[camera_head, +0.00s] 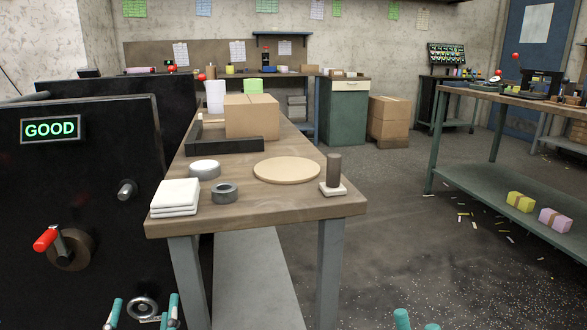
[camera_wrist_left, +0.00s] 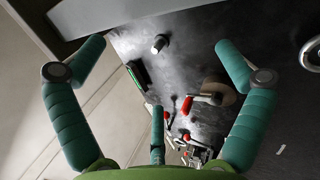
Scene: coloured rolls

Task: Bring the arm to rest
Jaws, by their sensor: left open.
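My left gripper (camera_head: 144,304) shows at the bottom left of the head view, its teal fingertips spread apart in front of the black machine (camera_head: 100,175). In the left wrist view the left gripper (camera_wrist_left: 160,46) has its teal fingers wide apart, with nothing between them. Beyond them are the machine's dark face (camera_wrist_left: 135,28) and its red-handled crank (camera_wrist_left: 203,99). Teal tips of my right gripper (camera_head: 417,321) show at the bottom edge of the head view; most of it is cut off.
A wooden workbench (camera_head: 290,208) stands ahead, holding white pads (camera_head: 175,196), a grey ring (camera_head: 224,193), a round board (camera_head: 286,170) and a cardboard box (camera_head: 251,117). The machine's crank (camera_head: 48,240) and handwheel (camera_head: 143,307) jut out near my left gripper. The floor (camera_head: 400,240) right of the bench is mostly open.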

